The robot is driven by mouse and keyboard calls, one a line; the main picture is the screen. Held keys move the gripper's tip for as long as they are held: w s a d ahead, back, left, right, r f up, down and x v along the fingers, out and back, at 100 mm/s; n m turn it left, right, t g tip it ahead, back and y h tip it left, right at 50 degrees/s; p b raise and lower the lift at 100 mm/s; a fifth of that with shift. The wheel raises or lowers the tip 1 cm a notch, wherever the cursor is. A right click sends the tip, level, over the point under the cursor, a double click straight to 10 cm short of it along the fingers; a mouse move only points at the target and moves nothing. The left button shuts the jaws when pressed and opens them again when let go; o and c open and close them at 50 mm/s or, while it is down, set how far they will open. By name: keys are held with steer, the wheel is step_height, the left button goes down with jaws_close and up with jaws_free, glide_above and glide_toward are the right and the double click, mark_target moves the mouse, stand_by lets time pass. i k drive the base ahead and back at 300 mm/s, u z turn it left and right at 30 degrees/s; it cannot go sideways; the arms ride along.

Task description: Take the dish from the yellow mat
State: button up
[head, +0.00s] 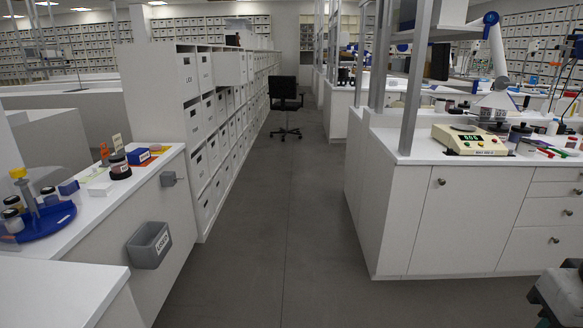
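A thin yellow-orange patch (158,151), perhaps the yellow mat, shows on the left counter behind and beside a small blue box (138,156). It is too small and too covered to tell for sure. I cannot make out a dish on it. A dark-lidded jar (120,168) stands in front of the blue box. A grey piece of my own arm shows at the lower right edge, far from the left counter. My gripper's fingers are not in view.
A blue tray (46,226) with several jars sits on the near left counter (98,222). A grey bin (149,245) hangs on its side. A balance (470,139) stands on the right bench (405,142). The aisle floor (268,235) is clear up to a black chair (285,98).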

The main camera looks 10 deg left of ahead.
mark_target(154, 148)
steer(key=u, duration=0.1)
steer(key=i, duration=2)
steer(key=u, duration=0.6)
steer(key=i, duration=2.05)
steer(key=u, duration=0.65)
steer(key=i, duration=1.15)
steer(key=u, duration=0.2)
